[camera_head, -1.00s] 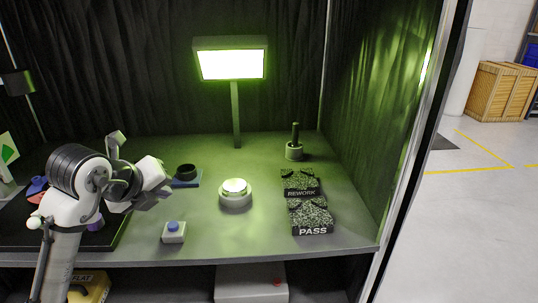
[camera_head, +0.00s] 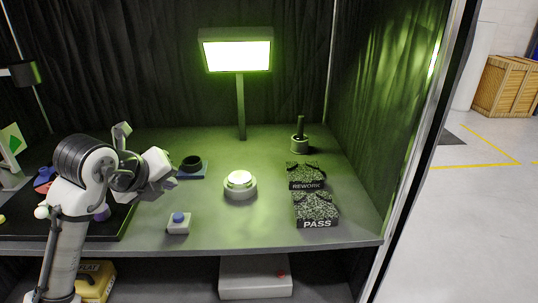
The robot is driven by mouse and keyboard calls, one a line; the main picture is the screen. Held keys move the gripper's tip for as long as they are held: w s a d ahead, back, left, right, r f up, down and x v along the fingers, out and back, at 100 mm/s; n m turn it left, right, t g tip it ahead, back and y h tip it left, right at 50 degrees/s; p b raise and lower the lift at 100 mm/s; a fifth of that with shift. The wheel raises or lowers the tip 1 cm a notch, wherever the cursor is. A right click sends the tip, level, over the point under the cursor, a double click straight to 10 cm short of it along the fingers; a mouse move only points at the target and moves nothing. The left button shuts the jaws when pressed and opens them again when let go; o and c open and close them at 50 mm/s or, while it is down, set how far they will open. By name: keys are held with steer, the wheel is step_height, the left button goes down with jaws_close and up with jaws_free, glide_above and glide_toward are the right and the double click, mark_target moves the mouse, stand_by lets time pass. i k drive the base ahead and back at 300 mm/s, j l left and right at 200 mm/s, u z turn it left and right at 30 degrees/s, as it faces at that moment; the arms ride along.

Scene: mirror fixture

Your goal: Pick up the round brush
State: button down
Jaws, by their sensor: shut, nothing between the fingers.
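An upright dark handle on a round pale base (camera_head: 299,143) stands at the back right of the grey table; it looks like the round brush, but bristles cannot be made out. My gripper (camera_head: 173,184) is over the left part of the table, well left of and apart from that thing. Its fingers look shut and hold nothing. My arm rises at the left and hides part of a dark mat.
A lit lamp (camera_head: 239,57) stands at the back. A round white-topped button (camera_head: 239,184) is mid-table, a dark ring (camera_head: 192,163) behind my gripper, a blue-button box (camera_head: 179,223) in front. REWORK (camera_head: 306,184) and PASS (camera_head: 317,223) blocks are right. Curtains enclose the back and right.

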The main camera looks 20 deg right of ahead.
mark_target(301, 119)
steer(key=i+l+z, duration=0.6)
steer(key=i, duration=0.25)
steer(key=l, duration=0.1)
